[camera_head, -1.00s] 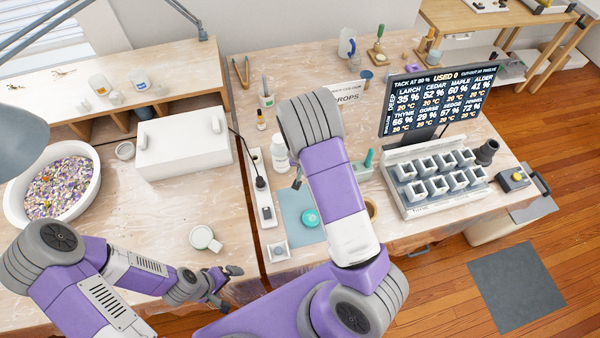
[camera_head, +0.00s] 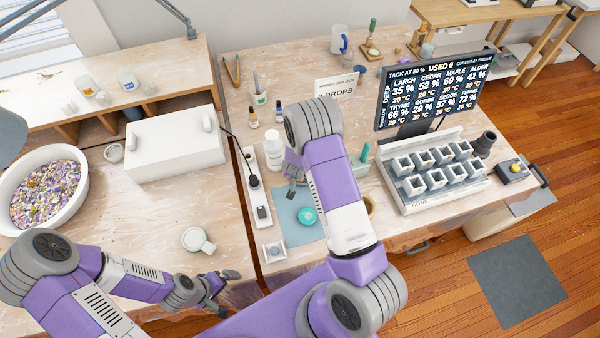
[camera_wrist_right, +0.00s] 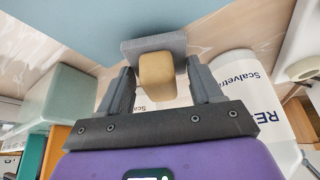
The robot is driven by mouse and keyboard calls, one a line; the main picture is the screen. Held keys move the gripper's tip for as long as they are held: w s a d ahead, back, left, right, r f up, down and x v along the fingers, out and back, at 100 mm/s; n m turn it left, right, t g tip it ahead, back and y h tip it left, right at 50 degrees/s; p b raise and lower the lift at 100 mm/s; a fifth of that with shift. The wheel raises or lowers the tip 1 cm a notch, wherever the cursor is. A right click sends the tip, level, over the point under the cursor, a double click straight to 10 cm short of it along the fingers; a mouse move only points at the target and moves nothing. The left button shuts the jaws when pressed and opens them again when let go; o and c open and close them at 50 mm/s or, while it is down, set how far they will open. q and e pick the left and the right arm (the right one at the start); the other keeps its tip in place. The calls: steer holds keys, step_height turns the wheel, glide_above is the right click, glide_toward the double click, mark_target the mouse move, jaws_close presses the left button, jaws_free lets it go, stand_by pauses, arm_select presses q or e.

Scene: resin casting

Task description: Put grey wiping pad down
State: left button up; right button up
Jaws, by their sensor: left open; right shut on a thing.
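The grey wiping pad (camera_wrist_right: 152,46) shows in the right wrist view as a grey slab with a tan block-shaped handle (camera_wrist_right: 158,78). My right gripper (camera_wrist_right: 164,84) is shut on the handle, with the pad beyond its fingertips, close to a blue surface. In the head view my right gripper (camera_head: 291,188) is over the far edge of the light-blue mat (camera_head: 288,210); I cannot make out the pad there, and my arm hides part of that area. I cannot tell if the pad touches the mat. My left gripper (camera_head: 222,284) is open and empty near the table's front edge.
A teal round item (camera_head: 307,216) lies on the mat. A white bottle (camera_head: 273,152) stands just behind it and a power strip (camera_head: 257,190) runs along its left. A mould rack (camera_head: 440,178) and a screen (camera_head: 436,92) stand to the right.

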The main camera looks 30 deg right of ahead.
steer(key=shift+f, duration=0.1)
steer(key=shift+f+b, duration=0.4)
steer(key=o, duration=0.9)
steer(key=shift+r, duration=0.25)
steer(key=p+v, duration=0.4)
steer(key=v, duration=0.8)
steer(key=shift+r, duration=0.3)
